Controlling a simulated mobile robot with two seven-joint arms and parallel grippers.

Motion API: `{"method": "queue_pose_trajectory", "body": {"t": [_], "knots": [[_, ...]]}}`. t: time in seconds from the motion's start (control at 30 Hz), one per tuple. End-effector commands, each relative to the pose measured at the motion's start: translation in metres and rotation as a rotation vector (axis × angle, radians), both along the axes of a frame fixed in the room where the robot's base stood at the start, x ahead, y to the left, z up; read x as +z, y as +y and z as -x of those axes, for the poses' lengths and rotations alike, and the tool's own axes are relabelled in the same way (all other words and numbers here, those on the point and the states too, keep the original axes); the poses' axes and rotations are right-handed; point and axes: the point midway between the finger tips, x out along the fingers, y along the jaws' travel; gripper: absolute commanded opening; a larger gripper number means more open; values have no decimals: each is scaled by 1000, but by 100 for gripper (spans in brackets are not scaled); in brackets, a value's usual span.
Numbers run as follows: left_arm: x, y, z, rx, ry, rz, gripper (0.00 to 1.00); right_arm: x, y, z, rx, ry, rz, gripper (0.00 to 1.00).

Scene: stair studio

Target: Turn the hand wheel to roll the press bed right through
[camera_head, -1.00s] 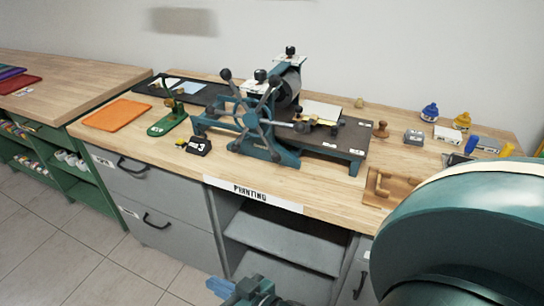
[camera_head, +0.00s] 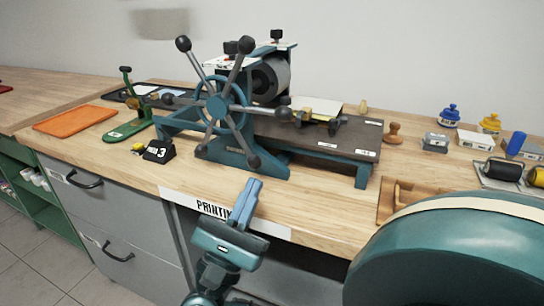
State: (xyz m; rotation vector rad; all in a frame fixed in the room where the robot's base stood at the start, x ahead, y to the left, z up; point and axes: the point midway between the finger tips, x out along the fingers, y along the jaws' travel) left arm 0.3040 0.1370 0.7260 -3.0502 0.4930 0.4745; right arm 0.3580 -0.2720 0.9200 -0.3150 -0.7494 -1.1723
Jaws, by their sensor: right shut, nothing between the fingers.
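The hand wheel (camera_head: 219,104) is a teal ring with several dark spokes ending in round black knobs. It stands on the front side of the etching press, near the left-middle of the bench. The press roller (camera_head: 271,79) is behind it. The dark press bed (camera_head: 343,138) sticks out to the right of the wheel, and another part shows at the left behind it. My right gripper (camera_head: 246,194) is shut and empty, pointing up in front of the bench edge, below the wheel and apart from it. My left gripper is not in view.
An orange mat (camera_head: 75,119) lies farther left. A wooden stamp (camera_head: 393,133), ink bottles and rollers are at the right. Grey drawers (camera_head: 97,205) are below.

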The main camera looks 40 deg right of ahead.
Motion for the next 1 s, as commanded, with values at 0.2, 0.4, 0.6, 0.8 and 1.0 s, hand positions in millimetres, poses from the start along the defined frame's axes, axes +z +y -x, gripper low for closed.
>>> {"method": "queue_pose_trajectory", "body": {"t": [0.2, 0.4, 0.6, 0.8, 1.0], "knots": [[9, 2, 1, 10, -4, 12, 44, 16, -18, -2, -2, -19, -13, 0], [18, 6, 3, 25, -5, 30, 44, 42, -45, -9, -3, -17, -11, 0], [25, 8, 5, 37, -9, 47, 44, 60, -65, -14, -2, -15, -10, 0], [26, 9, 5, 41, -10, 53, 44, 66, -73, -16, -3, -13, -12, 0], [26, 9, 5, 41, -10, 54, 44, 66, -74, -16, -2, -12, -12, 0]]}}
